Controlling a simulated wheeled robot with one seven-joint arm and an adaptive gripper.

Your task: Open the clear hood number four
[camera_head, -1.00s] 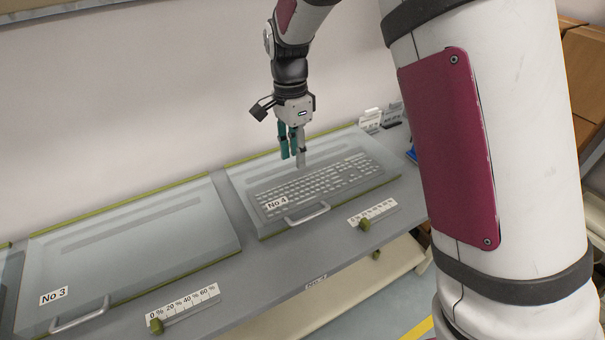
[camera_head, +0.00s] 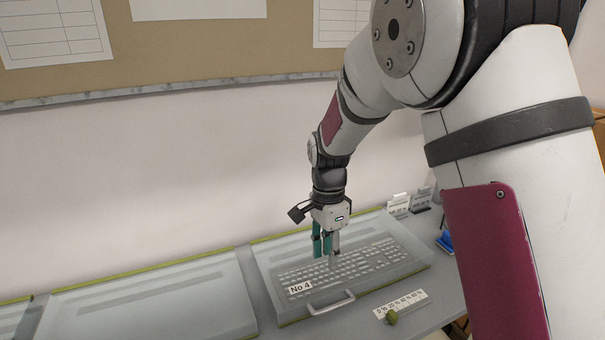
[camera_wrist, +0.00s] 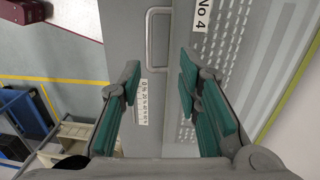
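The clear hood number four (camera_head: 375,268) is down over a keyboard (camera_head: 345,262) and carries a "No 4" label (camera_head: 300,287). Its handle (camera_head: 331,304) is a pale bar on the front edge; the handle also shows in the wrist view (camera_wrist: 150,40). My gripper (camera_head: 326,256) points down over the hood in the head view, and I cannot tell its exact height. In the wrist view my gripper (camera_wrist: 160,90) has its teal-padded fingers spread apart with nothing between them. The handle lies beyond the fingertips, apart from them.
Another closed hood (camera_head: 150,300) stands to the left. The wall is close behind the bench.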

